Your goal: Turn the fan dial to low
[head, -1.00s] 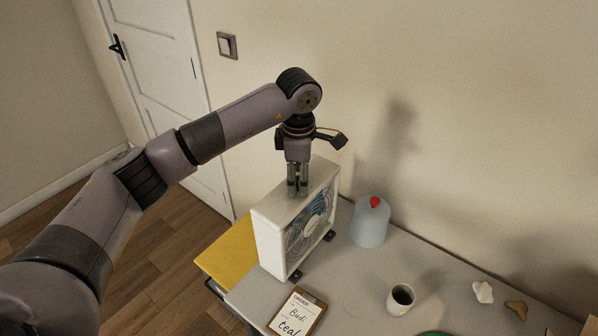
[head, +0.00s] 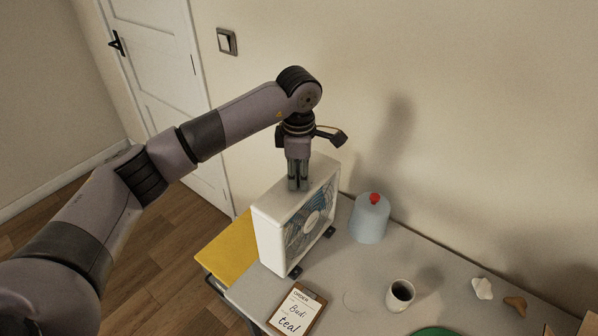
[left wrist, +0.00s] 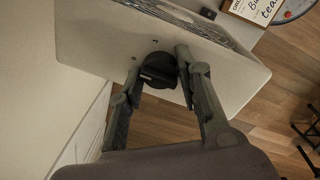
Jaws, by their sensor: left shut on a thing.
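The white box fan (head: 297,214) stands upright on the grey table, its grille facing right in the head view. Its black dial (left wrist: 158,70) is on the top face in the left wrist view, with small marks beside it that I cannot all read. My left gripper (head: 298,187) points straight down at the fan's top. In the left wrist view its two fingers (left wrist: 157,78) sit on either side of the dial and are shut on it. In the head view the fingers hide the dial. My right gripper is not in view.
A yellow board (head: 229,252) lies left of the fan. An order clipboard (head: 297,310), a pale blue jar with a red knob (head: 369,219) and a dark-filled cup (head: 400,294) are on the table (head: 350,280). The wall is close behind.

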